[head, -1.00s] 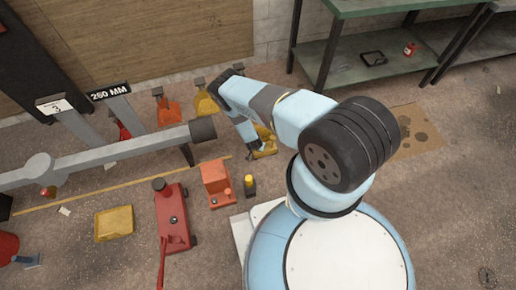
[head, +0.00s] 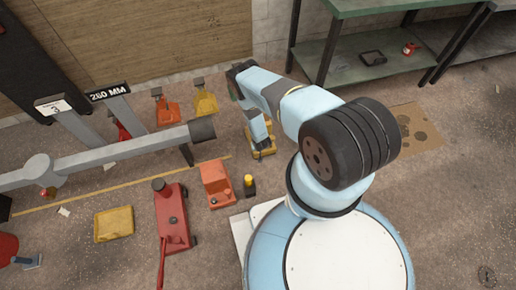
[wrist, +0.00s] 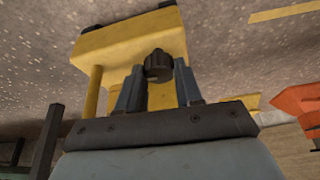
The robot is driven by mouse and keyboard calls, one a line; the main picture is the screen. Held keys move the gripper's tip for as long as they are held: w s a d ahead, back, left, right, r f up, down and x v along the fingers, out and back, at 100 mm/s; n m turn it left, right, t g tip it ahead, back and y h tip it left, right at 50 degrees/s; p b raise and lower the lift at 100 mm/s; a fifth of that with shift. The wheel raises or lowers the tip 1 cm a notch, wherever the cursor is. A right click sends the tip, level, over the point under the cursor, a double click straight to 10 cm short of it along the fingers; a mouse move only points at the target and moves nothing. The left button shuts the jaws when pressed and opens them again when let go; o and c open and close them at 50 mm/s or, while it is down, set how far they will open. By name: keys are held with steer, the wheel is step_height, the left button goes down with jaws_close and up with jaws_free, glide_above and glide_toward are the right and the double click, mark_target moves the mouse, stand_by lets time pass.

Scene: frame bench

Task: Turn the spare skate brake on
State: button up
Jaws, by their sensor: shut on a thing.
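The yellow skate (wrist: 128,38) fills the top of the wrist view, with a dark ribbed knob (wrist: 158,66) on it. My gripper (wrist: 157,80) has its two fingers closed on either side of this knob, so it is shut on the knob. In the head view the yellow skate (head: 263,154) sits on the floor beyond my base, partly covered by my wrist. My gripper (head: 260,149) is at this skate there; the knob is hidden. I cannot tell the knob's turned position.
An orange box (head: 215,180) and a yellow-topped black post (head: 249,184) stand left of the skate. A red jack (head: 172,215) and a yellow tray (head: 114,224) lie farther left. A grey beam (head: 110,160) reaches in from the left. A green bench (head: 400,60) stands behind right.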

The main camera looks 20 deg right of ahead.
stand_by(0.3)
steer(key=o, duration=1)
steer(key=shift+o, duration=0.2)
steer(key=v, duration=1.3)
steer(key=shift+s+r, duration=0.15)
steer(key=shift+r, duration=0.2)
